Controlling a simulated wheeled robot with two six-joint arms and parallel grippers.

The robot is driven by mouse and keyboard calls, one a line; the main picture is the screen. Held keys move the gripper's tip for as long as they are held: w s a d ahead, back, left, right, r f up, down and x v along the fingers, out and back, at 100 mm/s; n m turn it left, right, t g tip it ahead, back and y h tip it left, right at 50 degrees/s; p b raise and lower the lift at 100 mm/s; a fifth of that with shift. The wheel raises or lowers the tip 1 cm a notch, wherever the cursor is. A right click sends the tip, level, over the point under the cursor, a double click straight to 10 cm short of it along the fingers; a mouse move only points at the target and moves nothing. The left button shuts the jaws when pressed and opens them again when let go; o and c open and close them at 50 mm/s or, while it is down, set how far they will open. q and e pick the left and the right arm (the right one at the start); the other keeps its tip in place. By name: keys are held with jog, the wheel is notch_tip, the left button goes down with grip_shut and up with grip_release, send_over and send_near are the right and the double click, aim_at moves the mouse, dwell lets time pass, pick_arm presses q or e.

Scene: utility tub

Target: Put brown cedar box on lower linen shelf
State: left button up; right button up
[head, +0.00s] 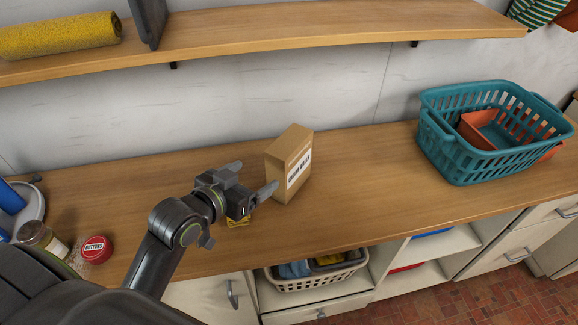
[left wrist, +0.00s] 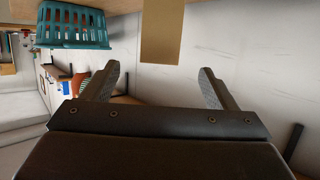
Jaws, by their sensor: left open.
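The brown cedar box (head: 278,166) stands upright on the wooden counter, with a white label on its front. It also shows in the left wrist view (left wrist: 174,32), beyond the fingertips and cut off by the top edge. My left gripper (head: 254,177) is open and empty, just left of the box, with its fingers pointing towards it. In the left wrist view the open fingers (left wrist: 158,82) have a clear gap between them and the box. A wooden wall shelf (head: 300,36) runs above the counter. I cannot tell which shelf is the lower linen shelf. My right gripper is not in view.
A teal basket (head: 452,165) holding orange things stands at the counter's right. A yellow packet (head: 238,222) lies below my gripper. A red-lidded tin (head: 95,248) and a jar (head: 40,237) are at left. A yellow rolled towel (head: 60,36) lies on the wall shelf. Open cubbies (head: 400,256) are below.

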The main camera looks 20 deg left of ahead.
aim_at(275, 162)
pick_arm(q)
jog(key=x, duration=0.8)
jog(key=shift+w+d+p, duration=0.1)
jog(key=shift+w+p, duration=0.15)
jog(key=shift+p, duration=0.05)
jog(key=shift+w+d+f, duration=0.1)
jog(key=shift+w, duration=0.4)
jog(key=shift+p+x, duration=0.55)
jog(key=shift+x, duration=1.55)
jog(key=c, duration=1.7)
